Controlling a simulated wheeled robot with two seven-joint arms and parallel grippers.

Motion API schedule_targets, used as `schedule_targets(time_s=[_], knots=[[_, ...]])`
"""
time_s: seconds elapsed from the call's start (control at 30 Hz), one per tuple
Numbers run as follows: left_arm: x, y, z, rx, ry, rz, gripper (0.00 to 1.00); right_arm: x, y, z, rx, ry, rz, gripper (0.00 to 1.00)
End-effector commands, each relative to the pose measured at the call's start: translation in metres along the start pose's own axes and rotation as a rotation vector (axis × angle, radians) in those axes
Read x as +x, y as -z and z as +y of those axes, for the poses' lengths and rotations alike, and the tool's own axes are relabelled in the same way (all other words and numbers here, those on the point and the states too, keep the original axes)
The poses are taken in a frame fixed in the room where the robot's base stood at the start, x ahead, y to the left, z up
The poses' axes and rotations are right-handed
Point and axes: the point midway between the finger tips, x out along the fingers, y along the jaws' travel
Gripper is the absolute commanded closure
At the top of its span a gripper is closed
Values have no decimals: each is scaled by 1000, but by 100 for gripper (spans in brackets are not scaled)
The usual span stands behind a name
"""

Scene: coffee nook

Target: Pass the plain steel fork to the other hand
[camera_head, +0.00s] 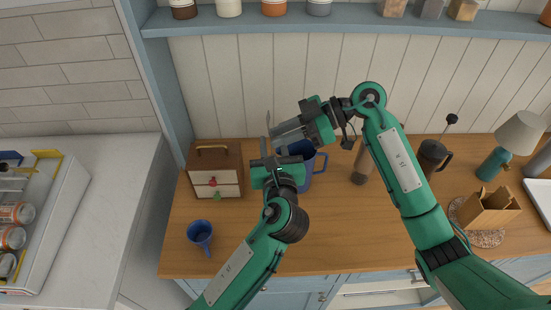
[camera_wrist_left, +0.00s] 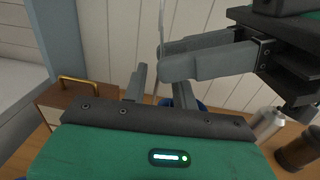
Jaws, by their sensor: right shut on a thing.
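The plain steel fork (camera_head: 268,117) is a thin grey upright piece at the tips of my right gripper (camera_head: 275,132), which reaches in from the right and is shut on it. In the left wrist view the fork (camera_wrist_left: 162,25) stands upright, and the right gripper's fingers (camera_wrist_left: 168,60) close on it from the right. My left gripper (camera_head: 267,150) is just below, pointing up. In the left wrist view its two fingers (camera_wrist_left: 160,88) are apart, with the fork's lower part between or just behind them; contact cannot be told.
A blue mug (camera_head: 319,164) stands behind the grippers on the wooden counter (camera_head: 340,230). A small drawer box (camera_head: 229,160) and a blue funnel-like cup (camera_head: 201,231) are at left. A grinder (camera_head: 431,155), wooden box (camera_head: 490,208) and lamp (camera_head: 519,134) are at right. A shelf (camera_head: 340,22) runs above.

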Motion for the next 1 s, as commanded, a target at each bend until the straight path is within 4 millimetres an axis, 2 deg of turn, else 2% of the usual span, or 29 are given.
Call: schedule_targets(time_s=[0.13,0.43,0.6,0.73,0.77,0.87,0.9,1.0], knots=[[10,0,0,0,-1,-1,72,0,0,0,0,0,0,100],[12,0,0,-1,-1,0,72,0,0,0,0,0,0,100],[12,0,0,-1,-1,0,100,0,0,0,0,0,0,100],[11,0,-1,-1,1,0,100,0,0,0,-1,1,1,100],[11,0,-1,-1,2,0,100,1,0,0,-1,1,1,78],[11,0,-1,-1,1,0,100,1,0,0,0,1,1,58],[11,0,-1,-1,1,0,100,0,0,0,0,1,1,55],[12,0,0,-1,0,0,100,0,0,0,0,1,1,55]])
